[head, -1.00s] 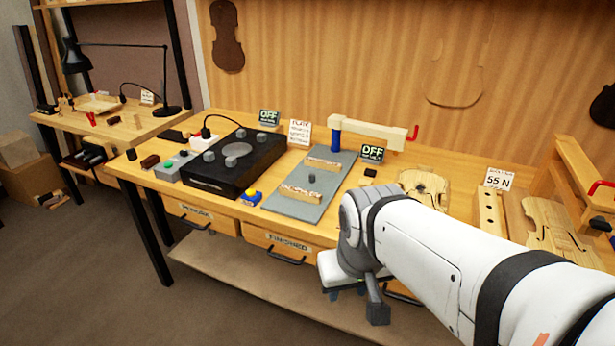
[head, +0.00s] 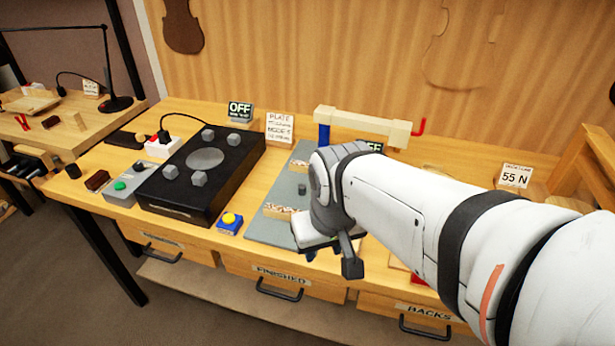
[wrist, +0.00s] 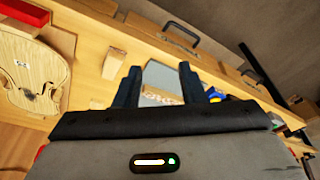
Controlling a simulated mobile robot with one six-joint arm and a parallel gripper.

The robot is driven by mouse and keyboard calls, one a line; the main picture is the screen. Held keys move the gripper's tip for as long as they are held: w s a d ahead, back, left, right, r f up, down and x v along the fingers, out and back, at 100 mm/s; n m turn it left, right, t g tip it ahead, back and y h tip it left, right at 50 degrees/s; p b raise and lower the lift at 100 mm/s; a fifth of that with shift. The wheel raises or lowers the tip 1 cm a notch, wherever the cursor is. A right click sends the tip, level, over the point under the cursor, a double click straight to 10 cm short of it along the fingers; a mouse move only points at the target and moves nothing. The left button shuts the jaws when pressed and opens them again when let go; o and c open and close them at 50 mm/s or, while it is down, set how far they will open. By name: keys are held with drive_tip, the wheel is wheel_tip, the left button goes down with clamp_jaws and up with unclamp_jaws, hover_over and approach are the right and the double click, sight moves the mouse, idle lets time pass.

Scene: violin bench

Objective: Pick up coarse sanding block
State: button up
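No block is readably marked as the coarse sanding block, so I cannot tell which one it is. A dark brown block (head: 97,181) lies at the bench's left end, far left of my arm. Two pale, speckle-topped strips lie on a grey board; the nearer strip (head: 279,211) is just left of my wrist. In the wrist view, my gripper (wrist: 161,88) is open and empty, with two dark fingers apart. The grey board (wrist: 163,75) and a speckled strip (wrist: 160,97) show beyond the gap.
A wooden clamp beam (head: 362,125) stands behind. A violin-shaped plate (wrist: 30,75) lies left in the wrist view.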

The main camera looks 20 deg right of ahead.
drive_tip(key=shift+o, duration=1.4)
drive_tip(key=shift+w+d, duration=0.25)
drive_tip(key=shift+w, duration=0.15)
drive_tip(key=shift+o, duration=0.9)
drive_tip(key=w+d+f+m+g+p, duration=0.1)
drive_tip(key=w+d+f+m+p, duration=0.1)
drive_tip(key=w+d, duration=0.3)
drive_tip(key=shift+w+d+f+m+p, duration=0.35)
drive_tip(key=shift+w+m+p, duration=0.25)
drive_tip(key=shift+w+m, duration=0.45)
drive_tip(key=m+g+p, duration=0.2)
drive_tip(key=m, duration=0.1)
hover_over(353, 243)
drive_tip(key=w, duration=0.2)
drive_tip(key=f, duration=0.6)
drive_tip(key=shift+s+d+f, duration=0.1)
drive_tip(key=shift+s, duration=0.1)
drive_tip(key=shift+d+f, duration=0.15)
drive_tip(key=shift+f, duration=0.2)
drive_tip(key=shift+s+d+f+p, duration=0.1)
drive_tip(key=shift+f+p, duration=0.15)
drive_tip(key=shift+f, duration=1.65)
drive_tip(key=shift+s+f+p, duration=0.1)
drive_tip(key=shift+f+p, duration=0.1)
drive_tip(key=shift+f, duration=1.65)
